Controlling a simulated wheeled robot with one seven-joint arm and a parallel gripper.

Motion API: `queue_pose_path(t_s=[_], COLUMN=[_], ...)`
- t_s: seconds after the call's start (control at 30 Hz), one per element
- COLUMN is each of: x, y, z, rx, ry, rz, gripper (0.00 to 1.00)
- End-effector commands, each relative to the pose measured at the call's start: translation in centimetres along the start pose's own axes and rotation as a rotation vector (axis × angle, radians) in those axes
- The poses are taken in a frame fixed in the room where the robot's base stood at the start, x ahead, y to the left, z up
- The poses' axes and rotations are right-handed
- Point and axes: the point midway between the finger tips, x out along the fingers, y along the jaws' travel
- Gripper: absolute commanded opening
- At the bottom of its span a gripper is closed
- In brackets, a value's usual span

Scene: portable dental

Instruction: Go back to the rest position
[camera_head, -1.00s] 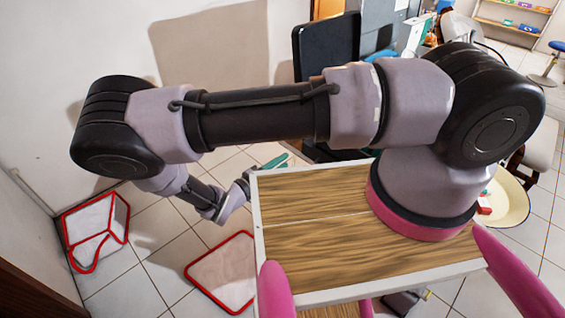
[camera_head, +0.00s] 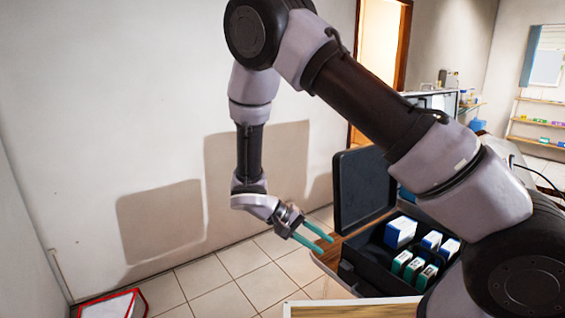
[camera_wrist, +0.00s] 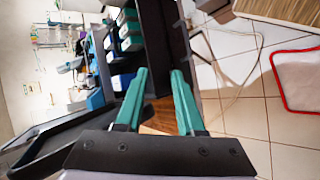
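My gripper (camera_head: 311,238) has two teal fingers. In the head view it hangs at the end of my raised, bent arm, left of an open black case (camera_head: 362,262). The fingers are spread apart with nothing between them, and the wrist view shows the same open gripper (camera_wrist: 158,82). The case holds several blue-and-white boxes (camera_head: 400,232) and teal-and-white boxes (camera_head: 402,262). Its lid (camera_head: 362,188) stands up. The case also shows beyond the fingers in the wrist view, close to them but with no clear contact.
A red-rimmed white bin (camera_head: 112,304) is on the tiled floor at lower left. A wooden surface (camera_head: 328,256) shows beside the case. A white wall (camera_head: 110,120) stands behind my arm. Shelves (camera_head: 540,120) are at the far right. The floor left of the case is clear.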

Motion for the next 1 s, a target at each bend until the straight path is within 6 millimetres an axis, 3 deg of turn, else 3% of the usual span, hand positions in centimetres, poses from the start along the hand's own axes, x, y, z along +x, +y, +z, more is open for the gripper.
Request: queue_pose_path(t_s=[0.3, 0.57, 1.0], x=[-4.0, -6.4, -8.9], y=[9.0, 16.8, 29.2], z=[-0.2, 0.7, 5.1], rx=[0.096, 0.196, 0.418], ry=[-0.117, -0.112, 0.083], rz=[-0.374, -0.655, -1.018], gripper=[0.38, 0.38, 0.38])
